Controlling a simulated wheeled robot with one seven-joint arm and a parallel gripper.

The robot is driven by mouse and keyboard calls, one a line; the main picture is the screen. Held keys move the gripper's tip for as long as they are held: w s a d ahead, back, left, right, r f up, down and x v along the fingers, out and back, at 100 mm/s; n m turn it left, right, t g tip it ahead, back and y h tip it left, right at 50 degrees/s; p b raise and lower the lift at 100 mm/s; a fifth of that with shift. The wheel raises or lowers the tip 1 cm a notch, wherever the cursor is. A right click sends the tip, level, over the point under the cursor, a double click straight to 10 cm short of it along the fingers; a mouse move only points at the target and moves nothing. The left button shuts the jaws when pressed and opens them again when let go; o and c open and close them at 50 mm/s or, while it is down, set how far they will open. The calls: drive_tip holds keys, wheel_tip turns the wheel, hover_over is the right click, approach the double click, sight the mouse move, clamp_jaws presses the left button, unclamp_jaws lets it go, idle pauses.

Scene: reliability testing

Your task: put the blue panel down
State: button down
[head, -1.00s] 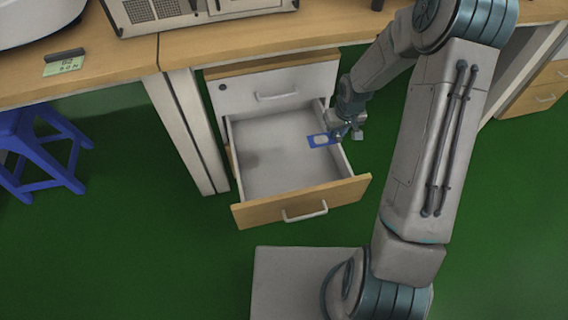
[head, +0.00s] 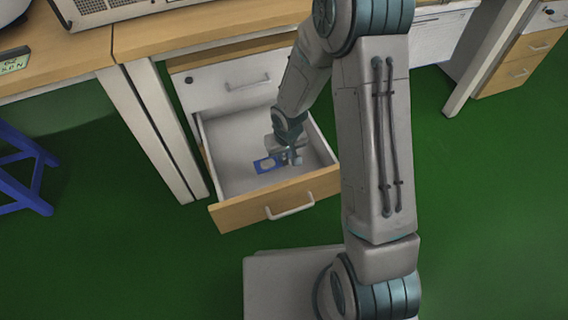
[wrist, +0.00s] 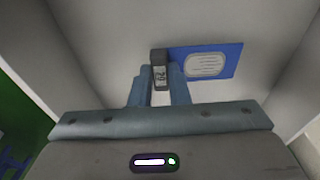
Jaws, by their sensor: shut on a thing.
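The blue panel (head: 268,163) is a flat blue piece with a pale oval patch. In the head view it is over the open drawer (head: 225,172), inside the outline of its walls. My gripper (head: 291,158) is shut on the right end of the panel. In the wrist view the panel (wrist: 228,62) reaches out to the right of the fingertips, and my gripper (wrist: 160,75) holds a small grey block-like part with a label at its end. I cannot tell whether the panel touches the drawer floor.
The drawer's wooden front (head: 275,200) with its handle faces the green floor. The desk top (head: 190,35) overhangs the cabinet behind. A blue stool (head: 22,170) stands at the left. The drawer's left part is empty.

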drive_tip(key=shift+f+b, duration=1.05)
drive_tip(key=shift+f, duration=0.9)
drive_tip(key=shift+f, duration=0.2)
drive_tip(key=c, duration=1.4)
unclamp_jaws()
drive_tip(key=shift+r, duration=0.1)
